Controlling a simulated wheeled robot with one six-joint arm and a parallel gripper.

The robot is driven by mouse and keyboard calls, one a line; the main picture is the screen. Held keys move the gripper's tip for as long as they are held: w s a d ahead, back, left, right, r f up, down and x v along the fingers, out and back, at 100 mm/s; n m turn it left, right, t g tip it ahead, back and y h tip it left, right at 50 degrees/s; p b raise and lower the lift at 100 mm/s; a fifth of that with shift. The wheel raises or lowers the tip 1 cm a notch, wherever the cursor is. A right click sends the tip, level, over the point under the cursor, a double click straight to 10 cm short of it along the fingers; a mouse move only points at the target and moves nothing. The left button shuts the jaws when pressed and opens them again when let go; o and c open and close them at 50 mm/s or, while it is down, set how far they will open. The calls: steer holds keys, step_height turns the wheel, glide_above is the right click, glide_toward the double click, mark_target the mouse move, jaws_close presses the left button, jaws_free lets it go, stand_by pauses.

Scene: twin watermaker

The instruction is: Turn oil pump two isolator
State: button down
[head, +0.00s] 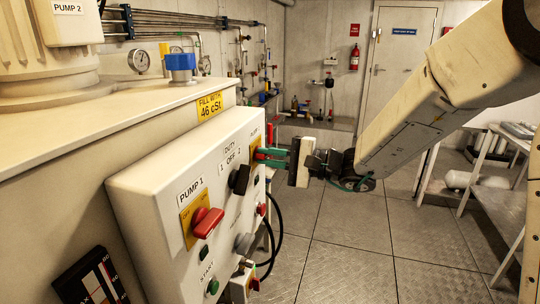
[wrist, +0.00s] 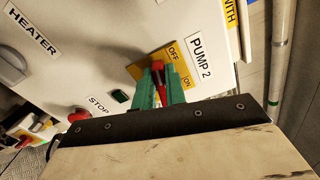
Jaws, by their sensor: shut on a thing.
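The pump 2 isolator (wrist: 156,90) is a red handle on a yellow plate marked OFF and ON, beside a PUMP 2 label. In the wrist view my gripper (wrist: 160,84) has its green fingers on both sides of the red handle, shut on it. The fingers hide part of the handle. In the head view my gripper (head: 272,157) reaches the far right end of the white control panel (head: 150,190). There the yellow plate (head: 256,138) shows only at a steep angle.
The panel also carries the red PUMP 1 isolator (head: 207,226), a black duty switch (head: 240,179) and several buttons. A black cable (head: 277,235) loops beside it. A bench (head: 505,190) stands at right. The floor (head: 350,245) between is clear.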

steer(key=shift+f+n, duration=0.15)
steer(key=shift+n, duration=0.6)
steer(key=shift+f+n, duration=0.15)
steer(key=shift+n, duration=0.6)
steer(key=c, duration=1.4)
jaws_free()
steer(key=shift+c, duration=0.2)
steer(key=v, duration=0.7)
steer(key=shift+s+d, duration=0.2)
steer(key=shift+d, duration=0.15)
